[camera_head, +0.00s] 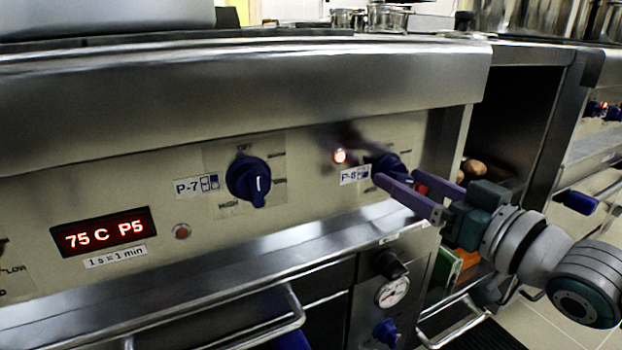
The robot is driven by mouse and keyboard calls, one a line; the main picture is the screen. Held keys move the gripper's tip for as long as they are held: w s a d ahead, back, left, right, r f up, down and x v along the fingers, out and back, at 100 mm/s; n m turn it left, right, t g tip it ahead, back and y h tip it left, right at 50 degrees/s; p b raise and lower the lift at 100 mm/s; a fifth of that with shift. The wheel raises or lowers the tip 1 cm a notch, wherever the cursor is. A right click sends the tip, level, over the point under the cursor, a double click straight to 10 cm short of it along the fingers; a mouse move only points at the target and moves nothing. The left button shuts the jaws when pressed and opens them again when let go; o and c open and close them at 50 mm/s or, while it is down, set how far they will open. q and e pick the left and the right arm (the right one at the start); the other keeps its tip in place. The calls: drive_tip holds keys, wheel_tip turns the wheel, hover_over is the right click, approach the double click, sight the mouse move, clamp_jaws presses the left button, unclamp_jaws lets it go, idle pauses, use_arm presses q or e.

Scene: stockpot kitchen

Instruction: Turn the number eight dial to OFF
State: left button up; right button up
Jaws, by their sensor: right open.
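The number eight dial (388,163) is a dark blue knob beside the P-8 label (355,175) on the stove's front panel. It is partly hidden behind my right gripper, and I cannot read its setting. My right gripper (397,178) comes in from the right with two purple fingers, open, its tips in front of the dial's lower part. I cannot tell whether the fingers touch the dial. My left gripper is not in view.
A steel ledge (220,262) juts out below the panel. A pressure gauge (392,292) sits below. An open shelf bay (508,125) is behind my right arm.

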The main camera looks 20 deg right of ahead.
drive_tip(key=shift+w+a, duration=0.15)
drive_tip(key=shift+w, duration=0.4)
drive_tip(key=c, duration=0.3)
clamp_jaws()
